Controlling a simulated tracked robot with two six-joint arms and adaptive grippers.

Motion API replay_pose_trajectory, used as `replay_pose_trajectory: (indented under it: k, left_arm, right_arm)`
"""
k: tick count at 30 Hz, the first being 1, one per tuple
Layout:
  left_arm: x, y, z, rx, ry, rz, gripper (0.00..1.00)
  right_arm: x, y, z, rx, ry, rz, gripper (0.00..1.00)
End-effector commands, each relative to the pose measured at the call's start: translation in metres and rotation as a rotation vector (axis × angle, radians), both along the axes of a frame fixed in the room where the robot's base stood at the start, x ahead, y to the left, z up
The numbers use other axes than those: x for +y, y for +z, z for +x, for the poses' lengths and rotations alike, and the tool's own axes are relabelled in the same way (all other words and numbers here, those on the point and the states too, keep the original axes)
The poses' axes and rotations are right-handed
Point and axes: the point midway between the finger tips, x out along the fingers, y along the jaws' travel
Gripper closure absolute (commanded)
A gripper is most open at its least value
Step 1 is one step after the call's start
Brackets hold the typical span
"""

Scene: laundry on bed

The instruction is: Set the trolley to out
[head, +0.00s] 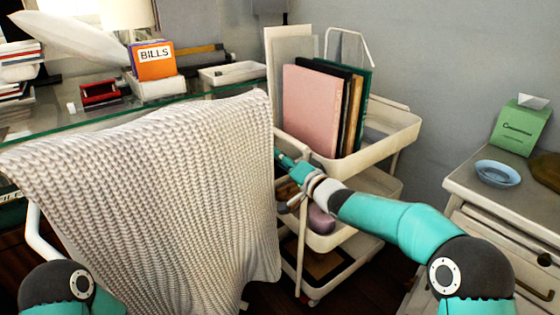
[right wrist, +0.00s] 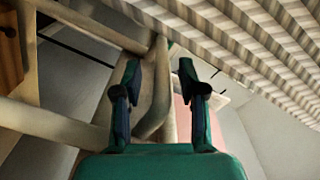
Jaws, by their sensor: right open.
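The trolley (head: 385,146) is a cream cart with three tiers, standing against the grey wall right of the draped chair. My right gripper (head: 284,160) reaches to the trolley's left side, beside its curved end rail and close to the knitted blanket. In the right wrist view the right gripper (right wrist: 158,72) is open, with cream bars of the trolley frame (right wrist: 155,95) showing between and beyond its fingers. I cannot tell whether the fingers touch the bar. My left gripper is out of view; only part of the left arm shows at the lower left.
A chair draped with a knitted blanket (head: 160,180) stands close left of the trolley. A glass desk (head: 50,140) lies behind it. A drawer cabinet (head: 460,185) stands at the right. Upright books (head: 310,105) fill part of the top tier.

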Motion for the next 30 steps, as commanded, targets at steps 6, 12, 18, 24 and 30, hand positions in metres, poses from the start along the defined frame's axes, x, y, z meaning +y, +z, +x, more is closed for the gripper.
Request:
replay_pose_trajectory:
  k: [6,12,18,24,30]
  left_arm:
    - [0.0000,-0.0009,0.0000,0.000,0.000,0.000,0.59]
    - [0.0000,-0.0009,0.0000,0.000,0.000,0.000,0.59]
    - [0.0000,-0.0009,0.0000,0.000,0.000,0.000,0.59]
    - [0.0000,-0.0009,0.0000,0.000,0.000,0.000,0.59]
    - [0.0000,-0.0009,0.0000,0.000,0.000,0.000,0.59]
  right_arm:
    - [0.0064,0.0001,0.0087,-0.001,0.000,-0.001,0.59]
    - [0.0065,0.0001,0.0092,0.000,-0.001,-0.001,0.59]
    - [0.0060,0.0001,0.0091,0.000,-0.001,-0.001,0.80]
    - [0.0056,-0.0003,0.0092,0.000,-0.002,-0.001,1.00]
    - [0.0049,-0.0008,0.0092,0.001,-0.003,-0.003,1.00]
